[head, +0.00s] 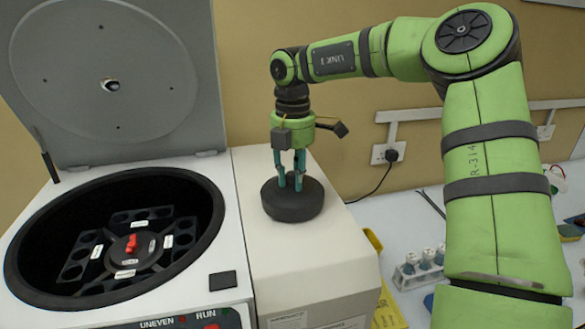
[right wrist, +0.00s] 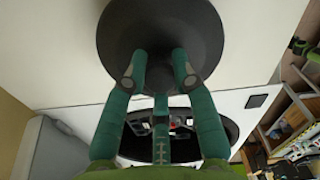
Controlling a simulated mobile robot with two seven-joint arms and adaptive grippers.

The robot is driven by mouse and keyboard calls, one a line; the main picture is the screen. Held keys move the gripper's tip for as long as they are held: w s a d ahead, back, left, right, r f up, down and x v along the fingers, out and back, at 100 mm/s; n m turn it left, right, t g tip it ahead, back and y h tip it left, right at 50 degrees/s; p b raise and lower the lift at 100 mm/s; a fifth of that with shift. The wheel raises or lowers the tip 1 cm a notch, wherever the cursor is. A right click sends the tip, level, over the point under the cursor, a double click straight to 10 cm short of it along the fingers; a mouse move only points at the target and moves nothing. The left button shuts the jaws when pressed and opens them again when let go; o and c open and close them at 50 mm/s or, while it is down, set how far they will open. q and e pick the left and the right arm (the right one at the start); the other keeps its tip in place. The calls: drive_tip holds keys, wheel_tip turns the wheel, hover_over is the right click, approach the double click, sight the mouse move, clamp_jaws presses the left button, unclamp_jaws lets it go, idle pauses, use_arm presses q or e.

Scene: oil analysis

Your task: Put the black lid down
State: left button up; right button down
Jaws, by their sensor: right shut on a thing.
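The black lid (head: 293,208) is a round dark disc over the white top of the box (head: 340,250) beside the centrifuge. It looks level and at or very close to that surface; I cannot tell whether it touches. My right gripper (head: 290,184) points straight down and is shut on the middle of the lid. In the right wrist view the lid (right wrist: 160,25) fills the top middle, with the green fingers (right wrist: 158,72) closed on its centre. My left gripper is not in view.
The open centrifuge (head: 222,255) stands at left with its grey cover (head: 100,70) raised; its rotor (head: 135,247) shows a red knob. A rack of capped vials (head: 418,268) and a yellow item (head: 388,305) lie on the bench at right. A wall socket (head: 388,154) is behind.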

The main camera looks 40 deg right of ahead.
drive_tip(key=shift+d+f, duration=0.1)
drive_tip(key=shift+f, duration=0.15)
drive_tip(key=shift+f+b, duration=0.15)
drive_tip(key=shift+b, duration=0.15)
drive_tip(key=c, duration=1)
unclamp_jaws()
